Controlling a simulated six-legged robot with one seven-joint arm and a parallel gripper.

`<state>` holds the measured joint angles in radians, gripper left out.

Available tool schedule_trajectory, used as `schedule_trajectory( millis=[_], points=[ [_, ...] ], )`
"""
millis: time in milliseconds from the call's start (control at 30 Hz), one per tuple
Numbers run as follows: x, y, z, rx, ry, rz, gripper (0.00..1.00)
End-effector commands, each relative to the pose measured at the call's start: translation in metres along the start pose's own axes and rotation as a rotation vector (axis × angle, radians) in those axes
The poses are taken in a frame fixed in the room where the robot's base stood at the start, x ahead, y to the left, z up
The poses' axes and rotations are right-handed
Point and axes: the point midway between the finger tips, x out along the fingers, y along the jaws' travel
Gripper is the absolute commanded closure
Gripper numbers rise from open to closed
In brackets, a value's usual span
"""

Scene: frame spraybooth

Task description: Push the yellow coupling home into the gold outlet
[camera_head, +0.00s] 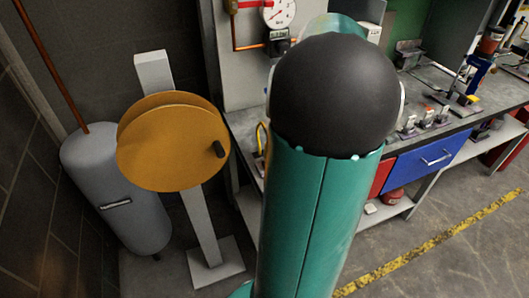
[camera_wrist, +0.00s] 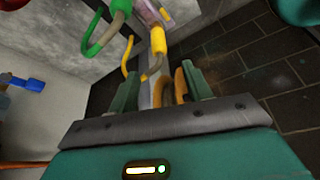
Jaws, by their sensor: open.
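In the wrist view a yellow cylindrical piece (camera_wrist: 158,40), which looks like the coupling, stands beyond my fingers, with a dull grey-brown bent piece (camera_wrist: 154,67) below it. A pinkish fitting with a small gold-yellow part (camera_wrist: 164,14) sits just above; I cannot tell whether this is the gold outlet or whether the two touch. My gripper (camera_wrist: 160,74) is open, its two green fingers apart. An orange-brown looped piece (camera_wrist: 180,86) shows between the fingers, not clearly gripped. In the head view my arm hides the gripper and most of this area.
A green curved hose (camera_wrist: 103,36) hangs left of the yellow piece. In the head view an orange reel (camera_head: 165,145) on a pale post and a grey tank (camera_head: 115,190) stand left. A workbench (camera_head: 465,118) with small items is at right. Floor beyond the yellow-black stripe (camera_head: 430,245) is clear.

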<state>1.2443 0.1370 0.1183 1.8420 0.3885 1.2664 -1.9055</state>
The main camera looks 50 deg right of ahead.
Motion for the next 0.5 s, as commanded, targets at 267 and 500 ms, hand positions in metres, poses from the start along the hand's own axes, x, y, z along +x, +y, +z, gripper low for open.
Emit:
schedule_trajectory(
  millis=[267,500],
  points=[
    [0.051,0.0,-0.003,0.0,0.0,-0.003,0.5],
    [0.072,0.0,-0.001,0.002,0.0,-0.004,0.5]
  ],
)
